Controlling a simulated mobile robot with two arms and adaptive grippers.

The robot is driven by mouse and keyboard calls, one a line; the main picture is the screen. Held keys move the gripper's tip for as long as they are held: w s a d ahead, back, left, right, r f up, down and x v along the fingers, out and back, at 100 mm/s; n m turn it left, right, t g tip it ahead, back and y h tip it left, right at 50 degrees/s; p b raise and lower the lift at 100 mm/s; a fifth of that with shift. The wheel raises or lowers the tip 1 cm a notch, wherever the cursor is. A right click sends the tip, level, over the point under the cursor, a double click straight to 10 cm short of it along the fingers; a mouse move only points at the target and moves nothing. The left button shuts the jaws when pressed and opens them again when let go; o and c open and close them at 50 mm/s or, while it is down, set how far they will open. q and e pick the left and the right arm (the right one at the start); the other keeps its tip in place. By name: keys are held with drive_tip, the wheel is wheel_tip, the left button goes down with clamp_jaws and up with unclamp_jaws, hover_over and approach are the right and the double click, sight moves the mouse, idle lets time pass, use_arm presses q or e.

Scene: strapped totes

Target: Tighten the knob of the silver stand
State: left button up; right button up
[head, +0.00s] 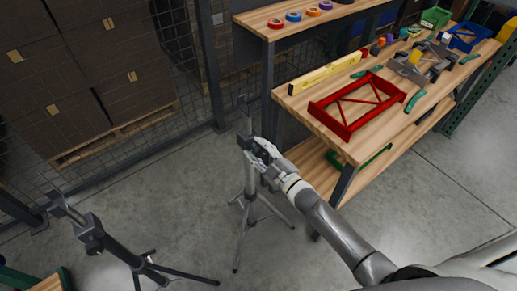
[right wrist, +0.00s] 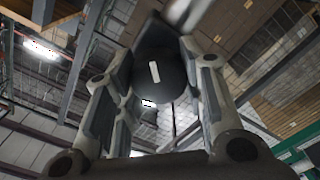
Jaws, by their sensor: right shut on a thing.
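The silver stand (head: 249,186) is a grey tripod standing on the concrete floor near the middle of the head view, left of the workbench. My right gripper (head: 250,145) reaches it from the lower right at the upper part of its column. In the right wrist view, my right gripper (right wrist: 155,100) has its two fingers on either side of a round dark knob (right wrist: 155,72) with a pale mark on its face. The gripper is shut on this knob. In the head view the fingers mostly hide the knob. My left gripper does not show.
A black tripod stand (head: 105,240) is at the lower left. A wooden workbench (head: 290,105) at the right holds a red frame (head: 345,128), a yellow level (head: 325,73) and tools. Stacked brown boxes (head: 60,115) stand behind wire mesh. Floor between the stands is clear.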

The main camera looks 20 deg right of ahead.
drive_tip(key=m, duration=0.3)
drive_tip(key=shift+d+m+p, duration=0.1)
drive_tip(key=shift+m+p, duration=0.2)
drive_tip(key=shift+m, duration=2)
drive_tip(key=o, duration=1)
drive_tip(key=v, duration=1.2)
drive_tip(key=shift+r, duration=0.1)
